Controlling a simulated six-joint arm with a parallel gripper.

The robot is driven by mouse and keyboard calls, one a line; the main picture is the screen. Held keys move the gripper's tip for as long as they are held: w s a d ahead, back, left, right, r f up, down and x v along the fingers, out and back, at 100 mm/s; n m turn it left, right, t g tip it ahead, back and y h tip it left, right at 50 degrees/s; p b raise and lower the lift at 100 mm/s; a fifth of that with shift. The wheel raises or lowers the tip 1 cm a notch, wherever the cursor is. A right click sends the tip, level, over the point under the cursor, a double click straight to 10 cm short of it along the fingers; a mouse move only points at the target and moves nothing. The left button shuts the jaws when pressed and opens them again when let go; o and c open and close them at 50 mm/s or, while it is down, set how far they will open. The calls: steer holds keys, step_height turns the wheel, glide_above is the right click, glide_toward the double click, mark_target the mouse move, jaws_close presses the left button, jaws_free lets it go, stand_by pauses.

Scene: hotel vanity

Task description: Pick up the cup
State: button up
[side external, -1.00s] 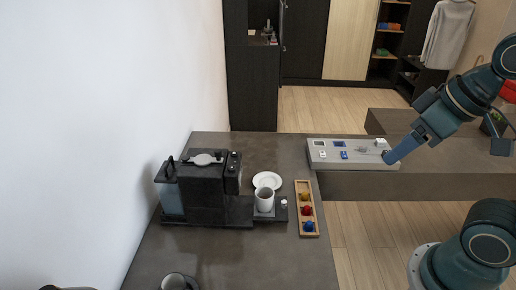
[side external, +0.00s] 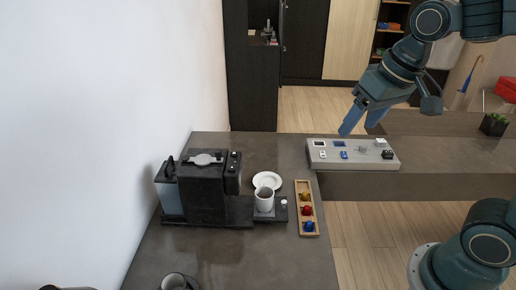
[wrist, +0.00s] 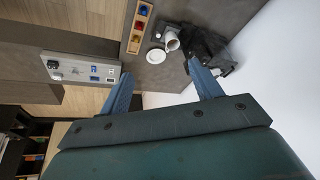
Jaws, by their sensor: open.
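A white cup (side external: 265,200) stands upright on the dark drip tray of the coffee machine (side external: 205,188), in the middle of the side view. A white saucer (side external: 267,180) lies on the counter just behind it. The wrist view also shows the cup (wrist: 171,41), the saucer (wrist: 155,56) and the machine (wrist: 207,48) ahead of the fingers. My gripper (side external: 357,119) is open and empty. It is in the air above and behind the grey panel, to the right of the cup and well apart from it. In the wrist view its two blue fingers (wrist: 162,88) are spread wide.
A wooden tray (side external: 299,222) with several coloured capsules lies right of the cup. A grey panel with switches (side external: 352,153) lies further right. Another cup (side external: 176,282) is at the front edge of the view. A wall closes off the left side.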

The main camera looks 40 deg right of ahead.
steer(key=w+f+m+g, duration=0.1)
steer(key=w+f+m, duration=0.1)
steer(key=w, duration=0.5)
steer(key=m+g, duration=0.3)
steer(key=m, duration=0.2)
glide_above(265, 193)
steer(key=s+a, duration=0.1)
step_height(265, 193, down, 20)
steer(key=shift+a+r, duration=0.1)
steer(key=shift+a, duration=0.05)
steer(key=shift+s, duration=0.1)
step_height(265, 193, down, 9)
steer(key=shift+r, duration=0.2)
steer(key=shift+a+f, duration=0.1)
steer(key=shift+f, duration=2.5)
